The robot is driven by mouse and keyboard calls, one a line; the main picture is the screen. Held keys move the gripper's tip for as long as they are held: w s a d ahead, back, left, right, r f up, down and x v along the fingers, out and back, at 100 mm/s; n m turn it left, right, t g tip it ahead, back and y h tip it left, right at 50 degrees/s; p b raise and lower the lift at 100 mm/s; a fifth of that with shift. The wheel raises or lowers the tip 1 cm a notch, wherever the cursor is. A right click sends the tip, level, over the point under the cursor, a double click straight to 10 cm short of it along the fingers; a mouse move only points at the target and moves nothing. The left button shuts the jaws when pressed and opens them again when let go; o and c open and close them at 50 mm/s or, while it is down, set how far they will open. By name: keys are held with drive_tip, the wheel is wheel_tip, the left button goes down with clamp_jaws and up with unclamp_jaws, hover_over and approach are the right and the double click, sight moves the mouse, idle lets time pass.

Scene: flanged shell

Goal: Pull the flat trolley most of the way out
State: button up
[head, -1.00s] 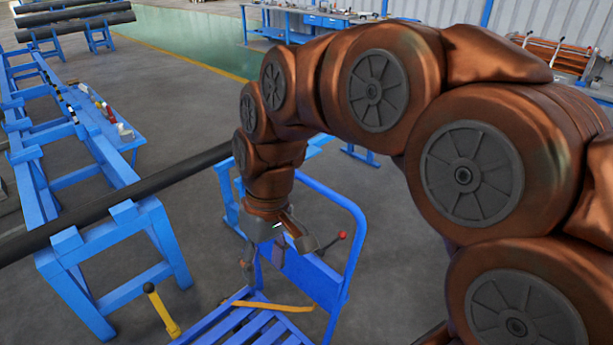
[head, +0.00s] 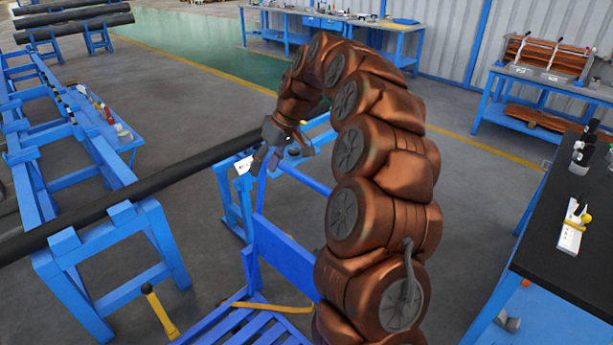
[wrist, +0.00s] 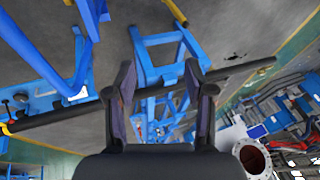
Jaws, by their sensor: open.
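The flat trolley (head: 285,255) is blue, with a slatted deck at the bottom of the head view and an upright push frame and panel. A yellow strap (head: 270,306) lies across its deck. My arm hides the frame's right side. My gripper (head: 278,158) is near the top of the push frame in the head view; I cannot tell if it touches. In the wrist view my gripper (wrist: 162,75) has its two dark fingers spread apart with nothing held between them.
A long black pipe (head: 100,205) rests on blue stands (head: 85,265) at left. A yellow-handled lever (head: 160,310) stands left of the trolley. A black-topped bench (head: 560,235) is at right. Workbenches line the back. Open grey floor lies behind the trolley.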

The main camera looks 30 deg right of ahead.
drive_tip(key=w+d+f+t, duration=0.1)
drive_tip(key=w+d+f, duration=0.25)
drive_tip(key=d, duration=0.55)
drive_tip(key=m+h, duration=0.1)
approach(306, 176)
drive_tip(key=f, duration=0.2)
drive_tip(key=shift+t, duration=0.4)
drive_tip(key=shift+a+p+x, duration=0.2)
drive_tip(key=shift+p+x, duration=1.05)
drive_tip(key=shift+x, duration=2.75)
drive_tip(key=shift+w+r, duration=0.1)
clamp_jaws()
